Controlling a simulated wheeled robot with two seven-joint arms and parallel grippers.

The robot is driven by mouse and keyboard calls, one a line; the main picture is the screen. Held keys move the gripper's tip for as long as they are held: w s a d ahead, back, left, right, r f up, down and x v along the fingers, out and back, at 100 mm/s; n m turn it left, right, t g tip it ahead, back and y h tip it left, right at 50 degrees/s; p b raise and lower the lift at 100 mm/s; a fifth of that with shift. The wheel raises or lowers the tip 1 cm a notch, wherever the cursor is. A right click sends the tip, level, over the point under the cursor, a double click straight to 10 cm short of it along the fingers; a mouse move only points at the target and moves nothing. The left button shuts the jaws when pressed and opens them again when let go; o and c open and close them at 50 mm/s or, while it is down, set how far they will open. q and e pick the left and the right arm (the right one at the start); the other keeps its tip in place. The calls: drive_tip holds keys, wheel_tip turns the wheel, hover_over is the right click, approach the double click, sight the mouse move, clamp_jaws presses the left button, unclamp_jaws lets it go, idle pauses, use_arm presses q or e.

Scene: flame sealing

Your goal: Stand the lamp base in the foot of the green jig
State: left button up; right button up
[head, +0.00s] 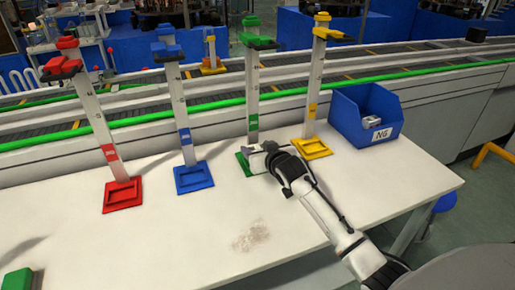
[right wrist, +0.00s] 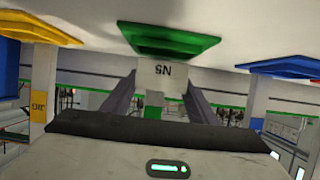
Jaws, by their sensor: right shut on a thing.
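The green jig stands upright on the table, with a grey post (head: 252,90) and a square green foot (head: 241,163). My right gripper (head: 258,160) is at this foot, in front of the post, and hides much of it. In the upside-down right wrist view, my right gripper (right wrist: 160,98) is shut on the lamp base (right wrist: 162,72), a pale block with dark lettering. The block's end is against or very close to the green foot (right wrist: 168,42); I cannot tell whether it is seated. My left gripper is not in view.
Red (head: 122,195), blue (head: 194,178) and yellow (head: 311,148) jig feet stand on the white table. A blue NG bin (head: 353,115) holds a small pale thing at the back right. A green block (head: 17,279) is at the lower left.

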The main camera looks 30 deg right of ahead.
drive_tip(key=shift+f+b, duration=0.45)
drive_tip(key=shift+f, duration=0.45)
idle(0.8)
drive_tip(key=o, duration=1.2)
drive_tip(key=shift+s, duration=0.1)
drive_tip(key=v, duration=1)
drive_tip(key=shift+s+p, duration=0.1)
drive_tip(key=shift+p, duration=0.3)
drive_tip(key=shift+f, duration=0.1)
